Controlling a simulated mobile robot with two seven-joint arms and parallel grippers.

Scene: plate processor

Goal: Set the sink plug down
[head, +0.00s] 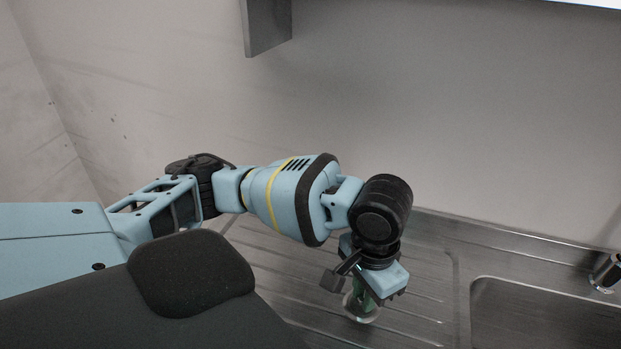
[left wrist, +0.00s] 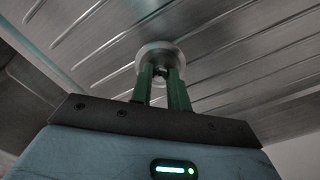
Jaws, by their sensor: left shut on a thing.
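The sink plug (left wrist: 161,50) is a round, light metallic disc at the fingertips in the left wrist view. It also shows in the head view (head: 364,311), low at the end of my left arm. My left gripper (left wrist: 160,80) has green fingers and is shut on the middle of the plug. In the head view my left gripper (head: 361,294) points down over the ribbed metal drainboard (head: 420,262), partly hidden by my wrist. I cannot tell whether the plug touches the drainboard. My right gripper is not in view.
The sink basin (head: 540,315) lies to the right of the drainboard, with a metal fitting (head: 607,272) at its far right edge. A plain wall (head: 450,120) stands behind. The drainboard around the plug looks clear.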

